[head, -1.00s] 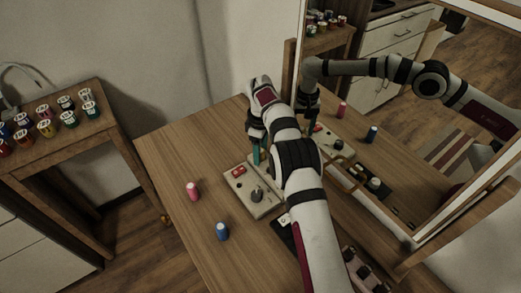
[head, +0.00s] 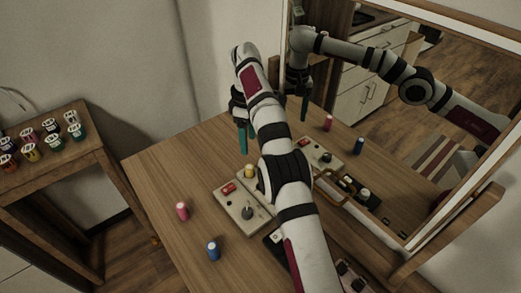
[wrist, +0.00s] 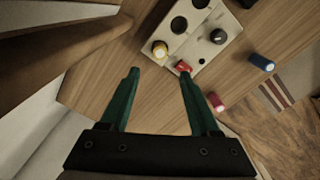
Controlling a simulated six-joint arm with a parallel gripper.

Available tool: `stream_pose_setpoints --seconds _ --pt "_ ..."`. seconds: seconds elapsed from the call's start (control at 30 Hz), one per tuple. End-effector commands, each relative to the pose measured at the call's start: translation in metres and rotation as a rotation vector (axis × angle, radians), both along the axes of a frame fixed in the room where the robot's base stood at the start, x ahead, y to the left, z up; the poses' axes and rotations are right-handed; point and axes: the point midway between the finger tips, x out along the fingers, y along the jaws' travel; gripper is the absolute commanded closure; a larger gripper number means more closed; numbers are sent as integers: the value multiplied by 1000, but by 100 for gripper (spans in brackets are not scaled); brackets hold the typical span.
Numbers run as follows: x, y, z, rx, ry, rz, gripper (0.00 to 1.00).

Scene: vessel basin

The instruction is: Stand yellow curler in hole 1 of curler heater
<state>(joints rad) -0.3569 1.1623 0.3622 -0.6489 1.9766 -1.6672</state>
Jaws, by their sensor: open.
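The curler heater (head: 231,204) is a beige box with a dark knob, a red switch and a row of dark holes; it also shows in the wrist view (wrist: 203,22). The yellow curler (wrist: 160,48) stands in the end hole of that row, beside the red switch (wrist: 184,66). Its pale top shows in the head view (head: 249,171). It looks upright; I see no number on the hole. My gripper (wrist: 159,73) has its teal fingers apart with nothing between them. In the head view my gripper (head: 247,143) hangs above the heater, clear of the curler.
A pink curler (head: 182,211) and a blue curler (head: 213,250) stand on the wooden table left of the heater. A large mirror (head: 400,140) stands on the right and reflects the scene. A side table (head: 75,150) with several colored rollers is at far left.

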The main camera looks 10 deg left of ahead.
Motion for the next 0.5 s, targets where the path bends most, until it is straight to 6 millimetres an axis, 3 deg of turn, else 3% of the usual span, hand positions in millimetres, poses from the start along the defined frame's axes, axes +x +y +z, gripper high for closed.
stream_pose_setpoints --seconds 0.17,0.27,0.37,0.47,0.5 --pt "-2 -5 10 3 -1 -33 37" --pt "-15 -27 43 12 8 -185 37" --pt "-56 -66 90 28 25 -469 37" --pt "-125 -106 120 46 48 -796 37" --pt "-160 -121 126 56 60 -936 37"
